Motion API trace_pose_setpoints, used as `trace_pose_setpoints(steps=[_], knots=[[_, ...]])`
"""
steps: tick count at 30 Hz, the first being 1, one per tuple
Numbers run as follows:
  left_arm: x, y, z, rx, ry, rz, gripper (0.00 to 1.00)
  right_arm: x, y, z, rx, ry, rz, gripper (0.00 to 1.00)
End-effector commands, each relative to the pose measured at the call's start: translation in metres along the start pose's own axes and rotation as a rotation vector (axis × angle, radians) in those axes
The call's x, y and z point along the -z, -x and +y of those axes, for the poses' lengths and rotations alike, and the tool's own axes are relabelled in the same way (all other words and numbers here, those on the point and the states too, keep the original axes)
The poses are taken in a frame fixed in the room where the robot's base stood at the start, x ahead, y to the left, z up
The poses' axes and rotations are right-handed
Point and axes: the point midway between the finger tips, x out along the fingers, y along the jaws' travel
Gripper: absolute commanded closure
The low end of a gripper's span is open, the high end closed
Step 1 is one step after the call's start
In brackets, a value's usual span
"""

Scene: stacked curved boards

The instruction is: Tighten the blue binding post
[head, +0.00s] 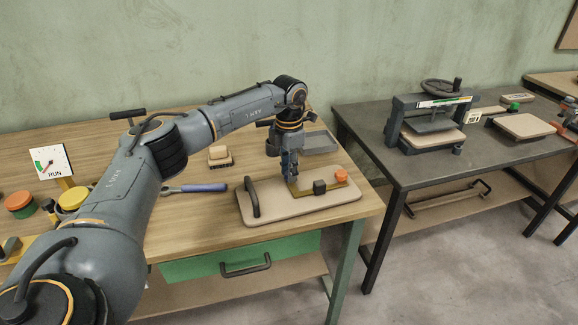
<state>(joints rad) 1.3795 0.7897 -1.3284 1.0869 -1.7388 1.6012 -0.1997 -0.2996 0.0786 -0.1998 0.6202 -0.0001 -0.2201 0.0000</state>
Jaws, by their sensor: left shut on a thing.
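A beige board (305,206) with a black handle (251,197) lies on the wooden table. A brass strip (304,191) on it carries a black post (319,187) and an orange post (341,176). My left gripper (290,172) points straight down at the strip's left end, beside the black post. Its fingers are shut on a post there, which I take to be the blue binding post; the fingers hide nearly all of it. My right gripper is out of view.
A tool with a purple handle (204,188) and a small brush-like block (219,156) lie left of the board. A grey tray (319,143) lies behind it. A gauge marked RUN (52,160) stands far left. A dark table (420,165) with a press (431,119) stands to the right.

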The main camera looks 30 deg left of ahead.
Motion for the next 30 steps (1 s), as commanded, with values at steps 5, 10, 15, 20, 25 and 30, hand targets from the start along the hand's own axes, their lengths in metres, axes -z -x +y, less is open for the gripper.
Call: trace_pose_setpoints(steps=[5, 10, 15, 20, 25, 30], knots=[[0.0000, -0.0001, -0.0003, 0.001, -0.167, 0.001, 1.00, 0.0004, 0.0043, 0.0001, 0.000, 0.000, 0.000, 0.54], [-0.0001, -0.0001, 0.0000, 0.000, -0.329, 0.001, 1.00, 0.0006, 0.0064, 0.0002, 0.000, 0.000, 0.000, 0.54], [-0.0001, -0.0003, 0.0001, 0.000, -0.488, 0.001, 1.00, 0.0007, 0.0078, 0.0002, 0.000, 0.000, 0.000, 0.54], [-0.0001, -0.0006, 0.0002, 0.000, -0.625, 0.001, 1.00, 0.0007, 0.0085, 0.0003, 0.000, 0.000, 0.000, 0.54], [-0.0002, -0.0008, 0.0002, 0.001, -0.747, 0.001, 1.00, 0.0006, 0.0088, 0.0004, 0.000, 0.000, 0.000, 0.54], [-0.0002, -0.0009, 0.0002, 0.001, -0.834, 0.001, 1.00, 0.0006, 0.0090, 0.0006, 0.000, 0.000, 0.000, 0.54]])
